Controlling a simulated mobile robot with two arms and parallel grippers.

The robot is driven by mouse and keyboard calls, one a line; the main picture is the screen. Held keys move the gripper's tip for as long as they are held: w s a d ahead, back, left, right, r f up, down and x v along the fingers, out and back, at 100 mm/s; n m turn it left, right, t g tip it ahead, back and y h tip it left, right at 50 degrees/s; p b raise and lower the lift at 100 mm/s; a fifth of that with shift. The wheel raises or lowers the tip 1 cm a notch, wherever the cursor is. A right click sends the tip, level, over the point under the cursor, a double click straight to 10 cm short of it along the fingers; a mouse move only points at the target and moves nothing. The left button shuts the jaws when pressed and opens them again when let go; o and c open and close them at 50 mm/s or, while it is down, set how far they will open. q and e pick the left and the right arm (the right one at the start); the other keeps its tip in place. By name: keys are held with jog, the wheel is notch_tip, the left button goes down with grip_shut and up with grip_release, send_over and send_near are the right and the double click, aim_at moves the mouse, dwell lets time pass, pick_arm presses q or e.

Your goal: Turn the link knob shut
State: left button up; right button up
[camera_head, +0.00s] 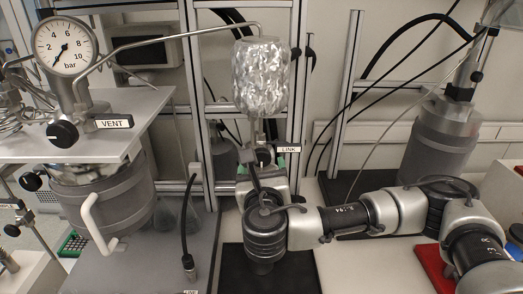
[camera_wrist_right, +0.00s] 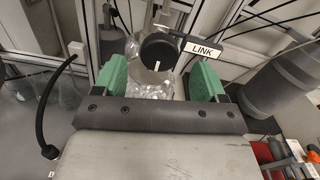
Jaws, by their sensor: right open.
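The link knob (camera_wrist_right: 157,48) is round and black with a white pointer mark, which looks close to upright in the right wrist view. The white LINK label (camera_wrist_right: 205,49) is just right of it. The label also shows in the head view (camera_head: 288,149), under the foil-wrapped vessel. My right gripper (camera_wrist_right: 160,76) is open, its green-padded fingers left and right of the knob with space on both sides. In the head view my right gripper (camera_head: 266,160) is just below the foil-wrapped vessel (camera_head: 261,77) and largely covers the knob area. My left gripper is out of view.
A pressure gauge (camera_head: 65,47) and a VENT knob (camera_head: 62,133) are on the shelf at left, above a grey reactor (camera_head: 108,198). A thin metal tube (camera_head: 170,38) runs to the foil-wrapped vessel. A grey cylinder (camera_head: 437,143) stands at right. Frame posts rise behind.

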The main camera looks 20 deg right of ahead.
aim_at(260, 161)
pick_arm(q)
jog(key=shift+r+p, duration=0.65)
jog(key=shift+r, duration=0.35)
pick_arm(e)
jog(key=shift+x, duration=2.25)
jog(key=shift+c, duration=0.3)
jog(key=c, duration=0.9)
jog(key=shift+o, duration=0.2)
jog(key=shift+f+m+b, duration=0.2)
jog(key=shift+m+b, duration=0.4)
jog(key=shift+b, duration=0.05)
jog(key=shift+m+b, duration=1)
jog(key=shift+m, duration=0.2)
jog(key=m+b, duration=0.3)
jog(key=m, duration=0.1)
jog(key=shift+a+m, duration=0.15)
jog(key=shift+m, duration=0.15)
jog(key=m+b, duration=0.2)
jog(key=m, duration=0.3)
jog(key=shift+r, duration=0.1)
pick_arm(q)
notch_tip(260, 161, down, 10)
jog(key=b, duration=0.1)
jog(key=shift+b, duration=0.4)
pick_arm(e)
jog(key=m, duration=0.4)
jog(key=shift+r+m, duration=0.15)
jog(key=shift+m, duration=0.15)
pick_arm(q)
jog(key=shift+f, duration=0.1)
